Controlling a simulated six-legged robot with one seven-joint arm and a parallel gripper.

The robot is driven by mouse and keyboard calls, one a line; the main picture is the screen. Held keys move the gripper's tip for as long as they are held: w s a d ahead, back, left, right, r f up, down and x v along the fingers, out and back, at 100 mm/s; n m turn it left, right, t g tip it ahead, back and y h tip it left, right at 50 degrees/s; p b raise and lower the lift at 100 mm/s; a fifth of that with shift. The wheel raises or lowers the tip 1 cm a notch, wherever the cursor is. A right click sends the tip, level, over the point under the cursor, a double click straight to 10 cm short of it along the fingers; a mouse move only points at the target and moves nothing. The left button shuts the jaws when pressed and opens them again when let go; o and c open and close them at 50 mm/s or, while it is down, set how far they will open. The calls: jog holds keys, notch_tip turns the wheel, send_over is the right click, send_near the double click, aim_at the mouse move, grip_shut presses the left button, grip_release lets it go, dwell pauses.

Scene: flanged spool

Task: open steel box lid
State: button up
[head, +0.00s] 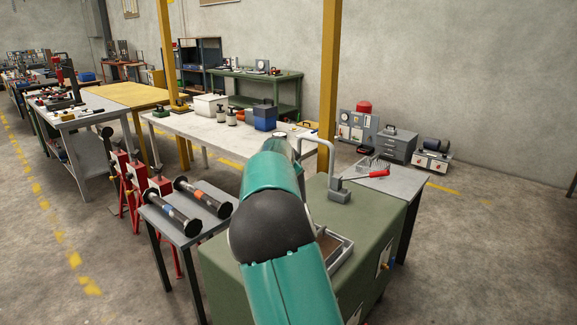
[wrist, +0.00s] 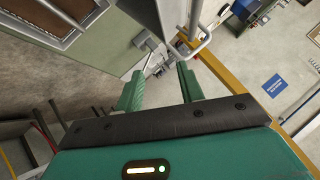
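A grey steel box with a top handle (head: 398,146) stands by the back wall in the head view, right of the yellow post. It looks closed, and I cannot be sure it is the box named in the task. My gripper (wrist: 159,72) shows in the wrist view with its two green fingers apart and nothing held between them. In the head view my own arm hides the gripper. The gripper is near the green cabinet (head: 228,275), whose top carries a framed tray (head: 343,247) and a bent pipe (head: 330,150). The pipe also shows in the wrist view (wrist: 208,42), beyond the fingers.
A small grey table (head: 400,183) with a red-handled tool (head: 367,175) adjoins the cabinet. A side table at left holds two flanged spools (head: 200,197). A yellow post (head: 329,80) stands behind. A long workbench (head: 190,124) holds boxes. Floor at right is clear.

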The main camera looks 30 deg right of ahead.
jog(key=shift+v, duration=2.2)
